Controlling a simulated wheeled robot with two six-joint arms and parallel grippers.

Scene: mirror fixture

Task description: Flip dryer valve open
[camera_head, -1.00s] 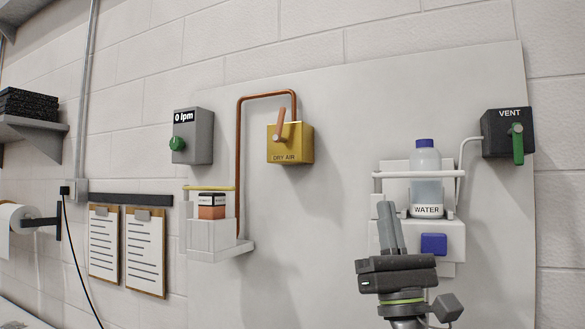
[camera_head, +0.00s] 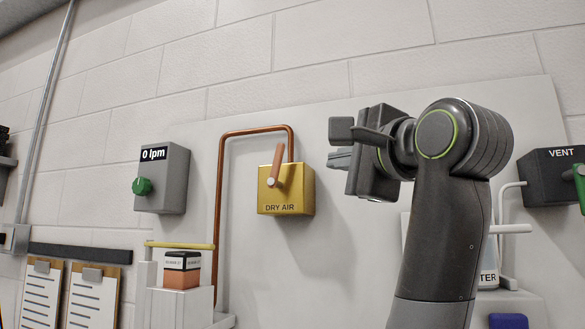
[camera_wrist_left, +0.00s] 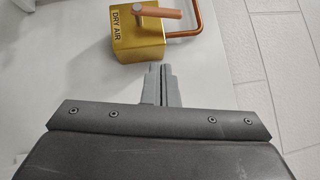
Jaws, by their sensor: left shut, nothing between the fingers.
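The yellow dryer valve box (camera_head: 286,196), marked DRY AIR, is on the wall panel. Its copper-coloured lever (camera_head: 277,162) points up, tilted slightly right in the head view. In the left wrist view the box (camera_wrist_left: 128,40) is just beyond the fingertips, its lever (camera_wrist_left: 158,11) lying roughly level in the picture. My left gripper (camera_head: 335,160) is shut and empty, right of the valve and apart from the lever; its closed fingers also show in the left wrist view (camera_wrist_left: 157,70). My right gripper is not in view.
A copper pipe (camera_head: 221,200) loops over the valve from the left. A grey meter (camera_head: 170,180) reads 0 lpm and has a green knob.

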